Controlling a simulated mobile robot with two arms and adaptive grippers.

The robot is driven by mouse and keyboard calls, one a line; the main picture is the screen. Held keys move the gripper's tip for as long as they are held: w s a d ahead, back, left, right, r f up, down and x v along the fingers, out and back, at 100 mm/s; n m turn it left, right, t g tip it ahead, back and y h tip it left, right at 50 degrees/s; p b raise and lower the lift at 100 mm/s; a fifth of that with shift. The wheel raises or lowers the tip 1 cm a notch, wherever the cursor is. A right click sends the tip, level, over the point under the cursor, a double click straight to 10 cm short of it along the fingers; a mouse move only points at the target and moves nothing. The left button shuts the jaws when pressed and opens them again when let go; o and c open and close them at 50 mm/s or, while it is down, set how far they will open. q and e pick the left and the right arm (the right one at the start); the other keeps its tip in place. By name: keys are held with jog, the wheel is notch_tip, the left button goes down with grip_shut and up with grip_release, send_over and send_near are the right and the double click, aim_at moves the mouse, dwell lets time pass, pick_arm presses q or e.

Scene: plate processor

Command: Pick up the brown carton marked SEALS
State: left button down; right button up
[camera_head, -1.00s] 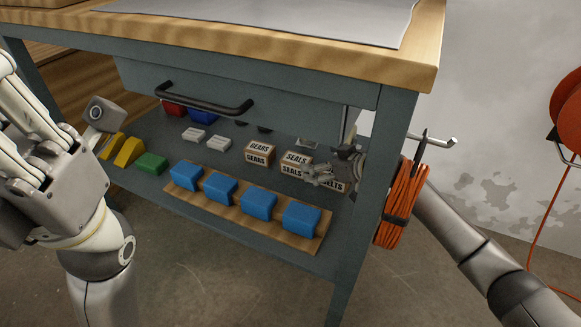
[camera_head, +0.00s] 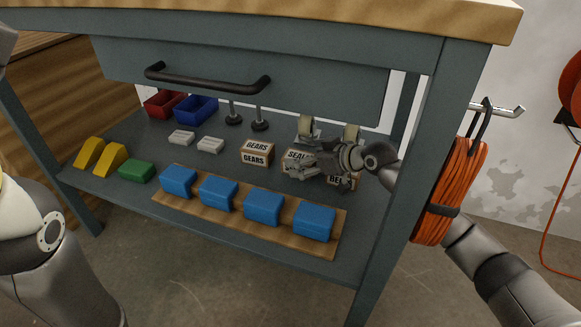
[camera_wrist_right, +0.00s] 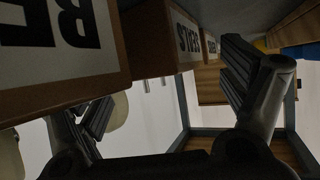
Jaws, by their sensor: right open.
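The brown carton marked SEALS (camera_head: 294,155) stands on the lower shelf, partly hidden by my right gripper (camera_head: 302,170) in the head view. That gripper is open and empty, just in front of the carton. In the right wrist view, the SEALS carton (camera_wrist_right: 180,38) appears upside down ahead of the open fingers (camera_wrist_right: 168,85); I cannot tell whether they touch it. The carton whose label starts with BE (camera_head: 338,182) is at its right, partly hidden by the gripper, and looms close in the wrist view (camera_wrist_right: 60,50). My left gripper is out of view.
The GEARS carton (camera_head: 257,153) stands left of SEALS. Blue blocks (camera_head: 263,207) sit on a wooden board along the shelf front. The table leg (camera_head: 400,190) and an orange cable coil (camera_head: 449,190) stand by my right arm. The drawer with its handle (camera_head: 208,82) hangs above.

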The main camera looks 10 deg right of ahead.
jog(key=shift+w, duration=0.15)
jog(key=c, duration=1.5)
